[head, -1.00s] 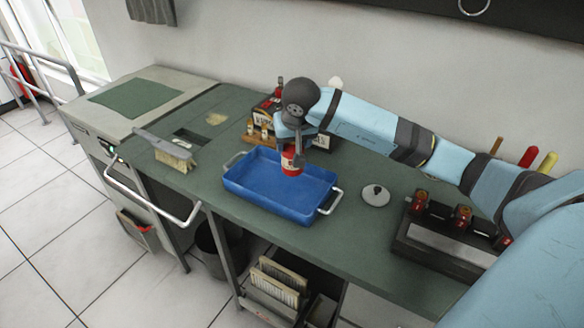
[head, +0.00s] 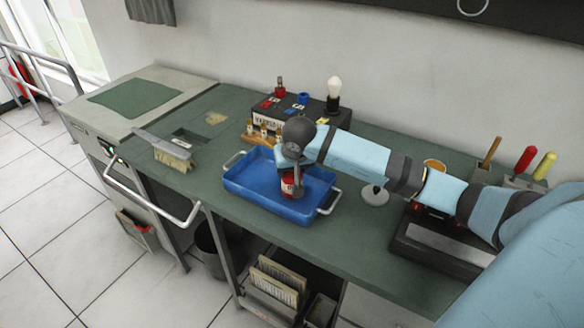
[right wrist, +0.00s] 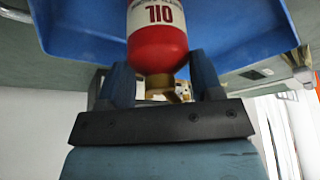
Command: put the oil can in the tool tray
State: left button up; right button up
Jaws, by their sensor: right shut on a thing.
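The oil can (head: 288,187) is a small red can with a white label. It is in the blue tool tray (head: 247,200), over the right part of its floor; I cannot tell whether its base touches the floor. My right gripper (head: 293,176) is above it, shut on it. In the right wrist view the can (right wrist: 157,40) reads "OIL" and its brass-coloured neck (right wrist: 160,86) lies between the fingers of the gripper (right wrist: 163,82). The blue tray (right wrist: 235,30) spreads behind it. My left gripper is not in view.
A brush (head: 172,155) lies left of the tray. A dark box with coloured fittings and a bulb (head: 290,112) stands behind it. A round grey lid-like piece (head: 374,195) is to the right. A rack with red parts (head: 440,240) and upright tool handles (head: 525,160) stand farther right.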

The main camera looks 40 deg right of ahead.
jog(key=o, duration=1.1)
jog(key=shift+f, duration=0.1)
jog(key=shift+c, duration=0.2)
jog(key=shift+r+p, duration=0.3)
jog(key=shift+p, duration=0.05)
jog(key=v, duration=1.2)
jog(key=shift+b, duration=0.35)
jog(key=shift+f, duration=0.15)
